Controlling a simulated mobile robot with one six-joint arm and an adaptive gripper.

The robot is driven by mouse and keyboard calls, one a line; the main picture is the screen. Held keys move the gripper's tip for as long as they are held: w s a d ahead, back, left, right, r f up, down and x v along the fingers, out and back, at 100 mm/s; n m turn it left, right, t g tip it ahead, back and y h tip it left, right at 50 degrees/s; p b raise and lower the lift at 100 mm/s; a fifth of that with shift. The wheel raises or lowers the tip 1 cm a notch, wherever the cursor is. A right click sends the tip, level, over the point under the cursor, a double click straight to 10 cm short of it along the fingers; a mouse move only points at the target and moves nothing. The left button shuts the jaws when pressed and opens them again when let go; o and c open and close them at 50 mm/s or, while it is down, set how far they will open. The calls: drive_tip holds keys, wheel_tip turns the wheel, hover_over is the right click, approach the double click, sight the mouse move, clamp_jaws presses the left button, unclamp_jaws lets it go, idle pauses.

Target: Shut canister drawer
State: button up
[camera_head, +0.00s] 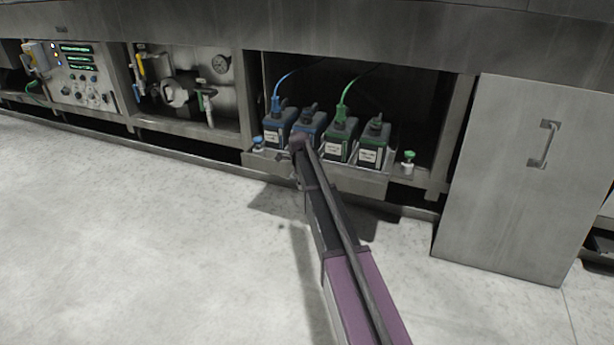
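The canister drawer (352,181) is a metal tray sticking out of an open bay low in the washer. It holds a row of several canisters: a blue canister (279,128) and another blue one (309,124) on the left, a green canister (341,140) and a dark green one (373,147) on the right. A blue hose and a green hose run up from two of them. My arm reaches from the bottom right up to the drawer's front. My gripper (298,143) is at the drawer's front, overlapping the second blue canister. Its fingers are too small and dark to read, and contact is unclear.
A closed metal panel with a handle (545,144) stands right of the bay. A small green-topped fitting (408,162) and a blue-topped one (258,144) flank the drawer. Left are a valve bay (180,90) and control panel (80,75). The pale floor (140,240) is clear.

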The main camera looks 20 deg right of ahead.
drive_tip(key=s+a, duration=0.7)
drive_tip(key=s, duration=0.2)
drive_tip(key=s+r+n+p, duration=0.1)
drive_tip(key=s+r+p, duration=0.1)
drive_tip(key=r+p, duration=0.7)
drive_tip(key=s+r+n+p, duration=0.2)
drive_tip(key=s+r+p, duration=0.1)
drive_tip(key=r+p, duration=0.7)
drive_tip(key=shift+a+r+p, duration=0.2)
drive_tip(key=shift+r+p, duration=0.05)
drive_tip(key=shift+p, duration=0.05)
drive_tip(key=shift+s, duration=0.1)
idle(0.5)
drive_tip(key=w+a+f+m+b, duration=0.1)
drive_tip(key=w+f+m+b, duration=0.2)
drive_tip(key=f+b, duration=0.3)
drive_tip(key=shift+w+a, duration=0.3)
drive_tip(key=shift+w, duration=0.05)
drive_tip(key=shift+f, duration=0.1)
wheel_tip(320, 180, down, 13)
drive_tip(key=w+d+b, duration=0.1)
drive_tip(key=w+b, duration=0.1)
drive_tip(key=b, duration=1.1)
drive_tip(key=shift+d+f+b, duration=0.15)
drive_tip(key=shift+d+b, duration=0.05)
drive_tip(key=shift+b, duration=0.1)
idle(0.3)
